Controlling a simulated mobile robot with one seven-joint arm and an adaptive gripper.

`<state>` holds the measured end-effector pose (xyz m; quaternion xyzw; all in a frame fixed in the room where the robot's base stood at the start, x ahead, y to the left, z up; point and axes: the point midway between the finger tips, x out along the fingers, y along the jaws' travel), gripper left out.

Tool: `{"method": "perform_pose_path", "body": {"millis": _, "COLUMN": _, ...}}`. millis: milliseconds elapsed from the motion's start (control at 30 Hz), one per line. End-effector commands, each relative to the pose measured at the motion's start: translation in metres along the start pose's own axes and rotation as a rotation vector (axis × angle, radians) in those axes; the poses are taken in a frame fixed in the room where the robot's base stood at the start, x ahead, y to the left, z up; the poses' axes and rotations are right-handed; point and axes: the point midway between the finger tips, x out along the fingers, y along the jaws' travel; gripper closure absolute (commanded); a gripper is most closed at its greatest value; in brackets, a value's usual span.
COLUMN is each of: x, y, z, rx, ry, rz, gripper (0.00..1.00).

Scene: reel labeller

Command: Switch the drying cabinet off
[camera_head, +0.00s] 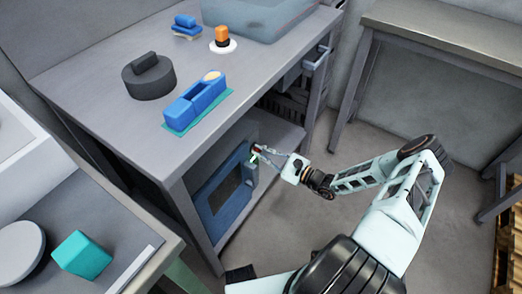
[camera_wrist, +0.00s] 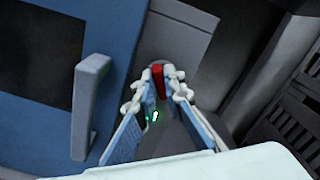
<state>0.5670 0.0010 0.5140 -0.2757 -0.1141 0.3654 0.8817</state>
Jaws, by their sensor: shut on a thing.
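The blue drying cabinet (camera_head: 222,194) stands on the low shelf under the grey workbench. Its door, with a dark window and a grey bar handle (camera_wrist: 91,105), shows at the left in the wrist view. A red switch part (camera_wrist: 158,80) sits on the grey panel (camera_wrist: 180,45) to the right of the door. My gripper (camera_wrist: 160,82) is closed on this red part, with a fingertip on each side. Small green lit marks (camera_wrist: 154,116) show between the fingers. In the head view, my gripper (camera_head: 263,153) reaches the cabinet's right front edge and partly hides the panel.
The workbench top (camera_head: 110,90) above carries a blue tape dispenser (camera_head: 196,103), a dark round weight (camera_head: 149,76), an orange-topped item (camera_head: 222,38) and a clear bin (camera_head: 262,15). Dark slatted crates (camera_wrist: 295,95) stand right of the cabinet. Open floor lies in front.

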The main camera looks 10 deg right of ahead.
Motion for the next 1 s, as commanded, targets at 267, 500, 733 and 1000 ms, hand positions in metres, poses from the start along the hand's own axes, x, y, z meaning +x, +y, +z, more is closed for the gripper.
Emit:
{"method": "perform_pose_path", "body": {"millis": 267, "x": -0.0006, "y": 0.0003, "z": 0.0005, "rx": -0.263, "ry": 0.001, "rz": -0.001, "gripper": 1.00}}
{"method": "perform_pose_path", "body": {"millis": 500, "x": -0.0003, "y": 0.0011, "z": 0.0004, "rx": -0.489, "ry": 0.001, "rz": -0.002, "gripper": 1.00}}
{"method": "perform_pose_path", "body": {"millis": 733, "x": -0.0007, "y": 0.0019, "z": -0.0006, "rx": -0.692, "ry": 0.002, "rz": -0.001, "gripper": 1.00}}
{"method": "perform_pose_path", "body": {"millis": 1000, "x": -0.0006, "y": 0.0028, "z": -0.0013, "rx": -0.870, "ry": 0.001, "rz": 0.000, "gripper": 1.00}}
